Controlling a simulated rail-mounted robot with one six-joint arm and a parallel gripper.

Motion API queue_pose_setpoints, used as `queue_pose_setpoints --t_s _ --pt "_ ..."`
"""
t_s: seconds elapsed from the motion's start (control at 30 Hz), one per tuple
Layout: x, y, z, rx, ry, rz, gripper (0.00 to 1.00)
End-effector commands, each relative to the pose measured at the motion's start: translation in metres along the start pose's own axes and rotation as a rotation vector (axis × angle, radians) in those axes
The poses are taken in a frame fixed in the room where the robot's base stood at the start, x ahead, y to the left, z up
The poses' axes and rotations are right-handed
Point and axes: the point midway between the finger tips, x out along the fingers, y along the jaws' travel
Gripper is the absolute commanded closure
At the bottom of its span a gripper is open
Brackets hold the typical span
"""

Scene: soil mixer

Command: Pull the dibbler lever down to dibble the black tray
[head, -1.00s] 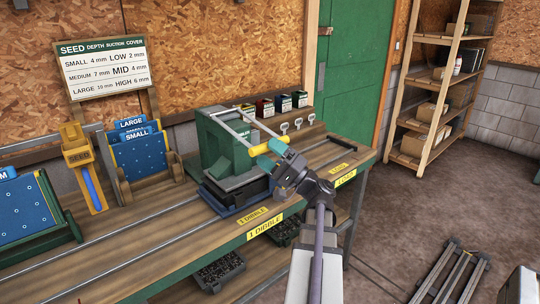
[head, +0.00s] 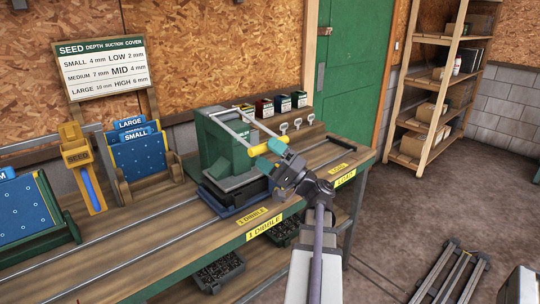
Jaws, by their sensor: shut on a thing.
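The green dibbler (head: 216,145) stands on the bench at the "1 DIBBLE" label. Its lever (head: 236,130) is a pair of pale metal arms, joined at the front by a yellow grip (head: 260,148). The lever slopes down toward the front right. My gripper (head: 275,148) is at the right end of the yellow grip and shut on it. The black tray (head: 234,193) sits low under the dibbler, on a blue-grey base; its top is mostly hidden by the machine.
Seed plates (head: 140,155) and an orange seed holder (head: 76,152) stand left of the dibbler. Small coloured boxes (head: 282,103) and several hanging scoops are behind it. The bench (head: 150,225) has rails along it. A wooden shelf (head: 440,90) stands at the far right.

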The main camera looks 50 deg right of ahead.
Motion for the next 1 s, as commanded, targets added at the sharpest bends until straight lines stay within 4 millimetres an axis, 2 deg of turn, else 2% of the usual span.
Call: queue_pose_setpoints --t_s 0.1,0.6,0.83,0.93,1.0 --pt "0.0 0.003 -0.002 0.0 0.002 0.006 0.24" --pt "0.0 0.002 -0.002 0.0 0.002 0.005 0.29" --pt "-0.02 0.004 -0.001 -0.001 0.004 0.005 0.24" --pt "-0.029 0.004 -0.001 -0.002 0.003 0.005 0.31" --pt "-0.035 0.004 -0.001 -0.002 0.003 0.004 0.49"
